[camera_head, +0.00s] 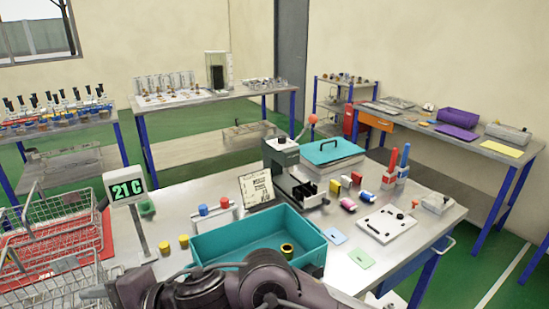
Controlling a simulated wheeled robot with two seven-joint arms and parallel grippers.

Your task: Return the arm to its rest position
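One of my dark arms (262,285) lies folded across the bottom of the head view, in front of the near table edge. Its rounded links overlap the front of a teal bin (300,222). I cannot tell which arm it is. No gripper fingers can be made out, and no held object shows. The teal bin stands open on the table, with a yellow and black ring-shaped part (287,250) inside it.
The worktable (392,268) carries a press (285,160), a teal-lidded box (331,151), a white plate (387,224), red and blue bottles, and small coloured parts. A 21 C display (126,189) stands at left beside wire baskets (50,225). Other benches line the walls.

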